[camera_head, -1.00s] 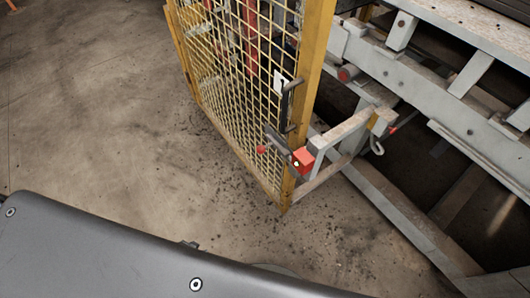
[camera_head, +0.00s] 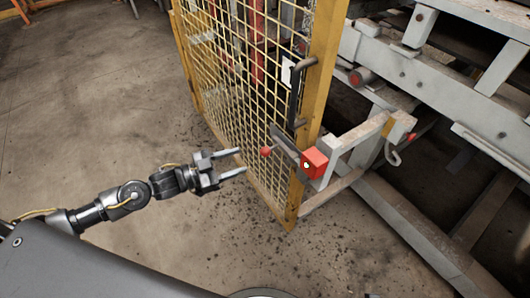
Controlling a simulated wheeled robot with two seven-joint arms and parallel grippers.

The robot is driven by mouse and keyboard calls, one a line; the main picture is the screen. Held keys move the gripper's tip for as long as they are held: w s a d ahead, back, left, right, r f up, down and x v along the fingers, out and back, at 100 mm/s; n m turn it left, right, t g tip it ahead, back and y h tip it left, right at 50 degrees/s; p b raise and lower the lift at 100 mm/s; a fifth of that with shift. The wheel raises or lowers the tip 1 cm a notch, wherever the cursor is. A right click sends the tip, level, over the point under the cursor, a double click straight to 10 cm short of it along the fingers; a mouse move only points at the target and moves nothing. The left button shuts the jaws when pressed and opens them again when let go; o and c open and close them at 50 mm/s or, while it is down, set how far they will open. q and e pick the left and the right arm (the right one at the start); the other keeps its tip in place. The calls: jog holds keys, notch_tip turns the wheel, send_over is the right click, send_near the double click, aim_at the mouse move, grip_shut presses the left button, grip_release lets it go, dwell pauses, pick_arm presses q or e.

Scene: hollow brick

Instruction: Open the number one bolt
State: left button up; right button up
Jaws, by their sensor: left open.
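The bolt (camera_head: 285,141) is a grey bar on the edge of the yellow mesh gate, with a red knob (camera_head: 266,151) at its left end. A red block (camera_head: 314,163) with a small light round spot sits at its right end, by the frame post. My left gripper (camera_head: 242,161) is open and empty, its two fingers pointing right toward the red knob. In the picture a small gap lies between the fingertips and the knob; the depth between them is hard to judge. My right gripper is not in view.
The yellow mesh gate (camera_head: 231,86) with its yellow post (camera_head: 326,75) stands ahead. A black handle (camera_head: 297,93) is above the bolt. Grey steel framework (camera_head: 440,75) with a hook (camera_head: 393,154) fills the right side. The concrete floor (camera_head: 90,115) at left is clear.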

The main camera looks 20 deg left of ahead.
aim_at(265, 151)
pick_arm(q)
jog(key=x, duration=0.9)
jog(key=shift+w+d, duration=0.25)
jog(key=shift+d, duration=0.05)
grip_shut()
